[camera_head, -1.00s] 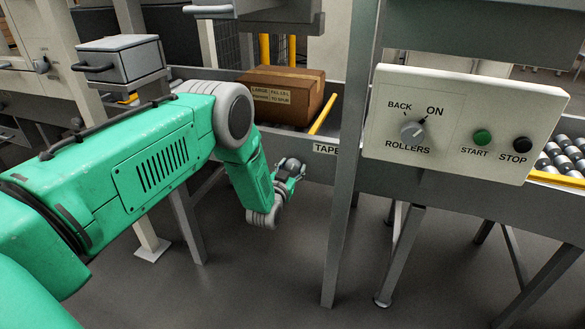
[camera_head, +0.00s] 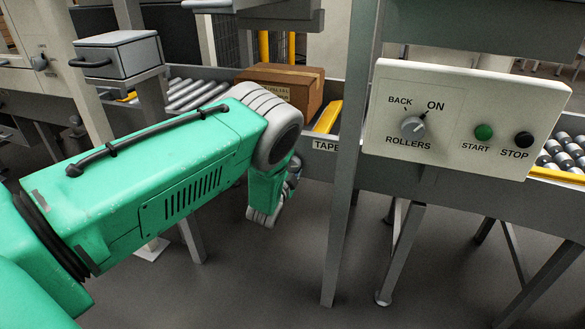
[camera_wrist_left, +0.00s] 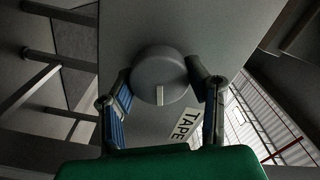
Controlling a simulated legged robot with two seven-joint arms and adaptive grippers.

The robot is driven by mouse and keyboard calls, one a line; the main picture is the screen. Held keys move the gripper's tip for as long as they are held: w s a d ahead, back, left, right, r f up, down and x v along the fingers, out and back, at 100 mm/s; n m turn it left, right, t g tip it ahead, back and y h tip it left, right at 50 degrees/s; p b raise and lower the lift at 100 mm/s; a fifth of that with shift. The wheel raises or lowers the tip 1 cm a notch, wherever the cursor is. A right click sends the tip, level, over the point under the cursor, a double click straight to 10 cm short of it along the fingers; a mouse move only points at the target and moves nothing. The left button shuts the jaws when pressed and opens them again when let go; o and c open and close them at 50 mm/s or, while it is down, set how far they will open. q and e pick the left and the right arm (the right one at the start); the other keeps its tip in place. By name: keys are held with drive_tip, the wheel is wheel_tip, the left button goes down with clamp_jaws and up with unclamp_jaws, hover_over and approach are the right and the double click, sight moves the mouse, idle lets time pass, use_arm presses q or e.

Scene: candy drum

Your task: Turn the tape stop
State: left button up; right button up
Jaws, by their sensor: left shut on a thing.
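The round grey tape knob (camera_wrist_left: 160,72) sits on a grey panel in the left wrist view. Its white pointer line points down the picture. My left gripper (camera_wrist_left: 165,82) has one finger on each side of the knob and is shut on it. In the head view the left gripper (camera_head: 295,170) is mostly hidden by my arm, and the knob cannot be made out. The yellow stop bar (camera_head: 328,117) lies beside the carton, above the TAPE label (camera_head: 326,145), and shows a broad face. The label also shows in the wrist view (camera_wrist_left: 186,127). My right gripper is out of view.
A brown carton (camera_head: 290,84) sits on the conveyor rollers (camera_head: 190,92). A grey post (camera_head: 348,200) stands right of the TAPE label. A control panel (camera_head: 465,120) with a ROLLERS knob (camera_head: 413,127), green START (camera_head: 484,132) and black STOP (camera_head: 523,140) buttons is farther right.

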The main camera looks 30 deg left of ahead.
use_arm(q)
drive_tip(key=shift+s+d+f+m+b, duration=0.15)
drive_tip(key=shift+m+b, duration=0.1)
drive_tip(key=shift+m, duration=0.55)
drive_tip(key=shift+w+f+m+b, duration=0.1)
drive_tip(key=shift+f+m+b, duration=0.1)
drive_tip(key=shift+m, duration=0.6)
drive_tip(key=shift+s, duration=0.1)
drive_tip(key=o, duration=1.2)
drive_tip(key=shift+c, duration=0.2)
drive_tip(key=shift+r, duration=0.15)
drive_tip(key=v, duration=1.2)
